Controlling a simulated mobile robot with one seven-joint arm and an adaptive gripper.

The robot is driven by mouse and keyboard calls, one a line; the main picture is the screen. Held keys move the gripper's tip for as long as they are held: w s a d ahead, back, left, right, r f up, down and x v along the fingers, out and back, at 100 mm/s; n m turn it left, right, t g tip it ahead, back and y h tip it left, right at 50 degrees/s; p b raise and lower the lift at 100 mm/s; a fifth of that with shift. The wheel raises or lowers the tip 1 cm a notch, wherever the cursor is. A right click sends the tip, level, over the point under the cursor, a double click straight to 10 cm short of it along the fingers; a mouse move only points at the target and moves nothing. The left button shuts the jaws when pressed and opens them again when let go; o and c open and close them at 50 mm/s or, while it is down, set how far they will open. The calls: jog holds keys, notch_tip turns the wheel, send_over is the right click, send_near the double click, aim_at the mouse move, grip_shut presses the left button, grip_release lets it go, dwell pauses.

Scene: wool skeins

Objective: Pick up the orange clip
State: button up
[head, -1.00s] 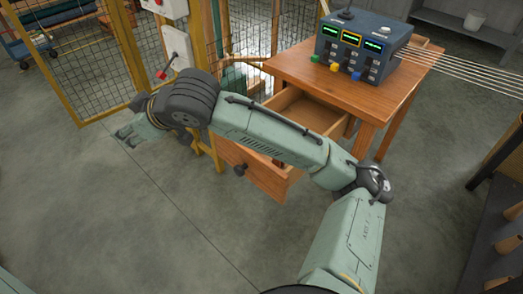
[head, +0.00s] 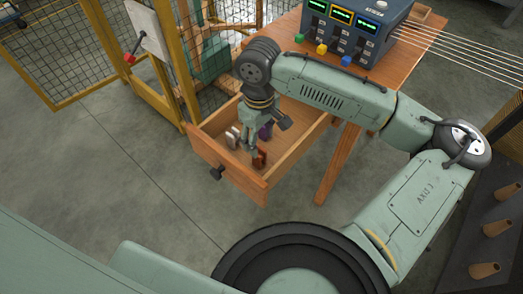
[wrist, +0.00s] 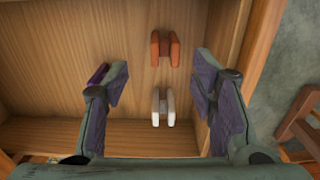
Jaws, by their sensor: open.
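The orange clip (wrist: 165,49) stands on the drawer floor in the upper middle of the wrist view. In the head view a red-orange clip (head: 259,159) shows close to the drawer's front, beside my gripper (head: 251,140). A white clip (wrist: 163,108) stands below the orange one in the wrist view, and in the head view it (head: 232,138) is left of my gripper. In the wrist view my gripper (wrist: 161,70) is open and empty, pointing down into the drawer. The orange clip appears between and slightly beyond the fingertips. The exact height gap cannot be told.
The open wooden drawer (head: 228,170) has walls around the clips. A purple clip (head: 265,131) is in it, partly hidden behind the left finger in the wrist view (wrist: 97,75). The table (head: 345,150) carries a control box (head: 345,28). A yellow mesh fence (head: 50,60) stands left.

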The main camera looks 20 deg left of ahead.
aim_at(259, 157)
jog(key=f, duration=0.2)
jog(key=f+p, duration=0.1)
jog(key=f, duration=0.5)
jog(key=shift+s+p, duration=0.3)
jog(key=c, duration=1)
